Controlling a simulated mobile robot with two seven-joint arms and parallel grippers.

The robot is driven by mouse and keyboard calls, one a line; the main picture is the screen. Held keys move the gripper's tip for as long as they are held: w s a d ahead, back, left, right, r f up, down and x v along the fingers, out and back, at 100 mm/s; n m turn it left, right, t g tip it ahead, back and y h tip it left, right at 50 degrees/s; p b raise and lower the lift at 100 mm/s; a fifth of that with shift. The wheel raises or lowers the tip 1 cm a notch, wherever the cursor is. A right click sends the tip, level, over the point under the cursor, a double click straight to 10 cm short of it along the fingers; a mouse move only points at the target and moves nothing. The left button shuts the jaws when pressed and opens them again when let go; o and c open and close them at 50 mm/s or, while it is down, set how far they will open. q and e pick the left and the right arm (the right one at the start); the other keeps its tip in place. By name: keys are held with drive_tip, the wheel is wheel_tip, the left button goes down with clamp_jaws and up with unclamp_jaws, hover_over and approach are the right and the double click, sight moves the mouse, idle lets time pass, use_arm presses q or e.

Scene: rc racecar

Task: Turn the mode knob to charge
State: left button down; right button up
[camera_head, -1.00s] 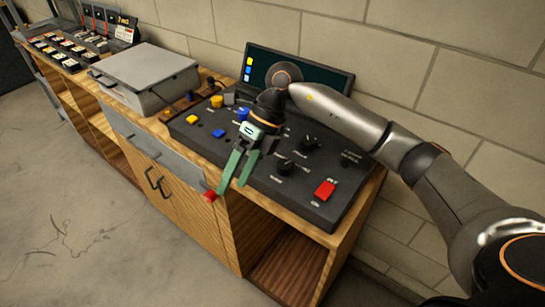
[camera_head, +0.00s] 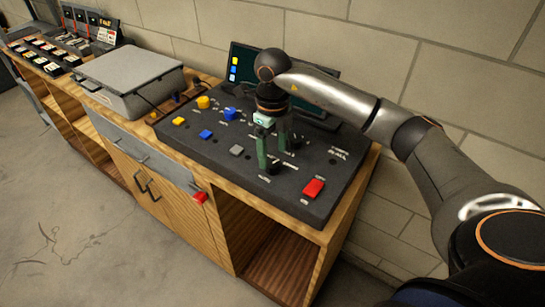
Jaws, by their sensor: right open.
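The black control panel (camera_head: 215,160) lies on the wooden workbench. My right gripper (camera_head: 272,160) is over its middle, pointing down, with two green fingers apart and nothing seen held between them. A black knob (camera_head: 272,168) shows low beside the fingertips; I cannot tell whether they touch it. A second black knob is largely hidden behind the gripper. The knob labels are too small to read, so I cannot tell which is the mode knob or its setting. My left gripper is not in view.
The panel also carries a red button (camera_head: 313,188), a grey button (camera_head: 236,151), and blue and yellow controls. A dark screen (camera_head: 325,92) stands behind. A grey case (camera_head: 130,75) sits to the left. A small red item (camera_head: 200,198) is at the bench's front edge.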

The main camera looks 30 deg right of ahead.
sight(273, 163)
drive_tip(key=shift+f, duration=1.6)
clamp_jaws()
